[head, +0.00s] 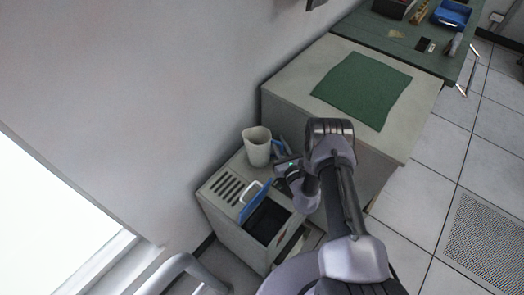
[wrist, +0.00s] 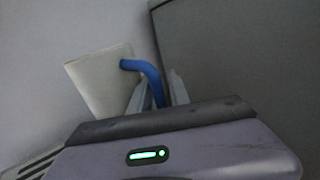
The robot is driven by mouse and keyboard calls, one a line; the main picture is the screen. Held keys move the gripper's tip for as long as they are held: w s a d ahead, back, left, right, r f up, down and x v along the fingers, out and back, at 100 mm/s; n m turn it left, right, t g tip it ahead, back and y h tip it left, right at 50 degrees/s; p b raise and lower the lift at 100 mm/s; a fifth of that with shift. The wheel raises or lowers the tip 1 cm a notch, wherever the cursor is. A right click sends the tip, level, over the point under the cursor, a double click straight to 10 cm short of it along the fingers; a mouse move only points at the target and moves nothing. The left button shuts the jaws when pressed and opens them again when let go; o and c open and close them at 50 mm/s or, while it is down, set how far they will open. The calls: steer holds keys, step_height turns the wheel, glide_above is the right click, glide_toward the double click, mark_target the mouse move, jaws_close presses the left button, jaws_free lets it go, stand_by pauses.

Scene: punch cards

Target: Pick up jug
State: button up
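A cream jug (head: 257,146) with a blue handle stands upright on top of a low grey cabinet, close to the wall. My gripper (head: 284,157) is at the jug's right side, by the handle. In the wrist view the jug (wrist: 98,82) is left of centre, its lower part hidden by my gripper body. Its blue handle (wrist: 150,76) runs down between my two finger tips (wrist: 160,90), which stand apart. The lower end of the handle is hidden, and I cannot tell whether a finger touches it.
The low cabinet (head: 222,211) has a slotted top and a dark opening beside a raised blue flap with a white handle (head: 250,195). A taller cabinet (head: 290,83) with a green mat (head: 362,90) stands close on the right. The wall is close behind the jug.

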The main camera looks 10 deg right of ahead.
jaws_close()
stand_by(1.3)
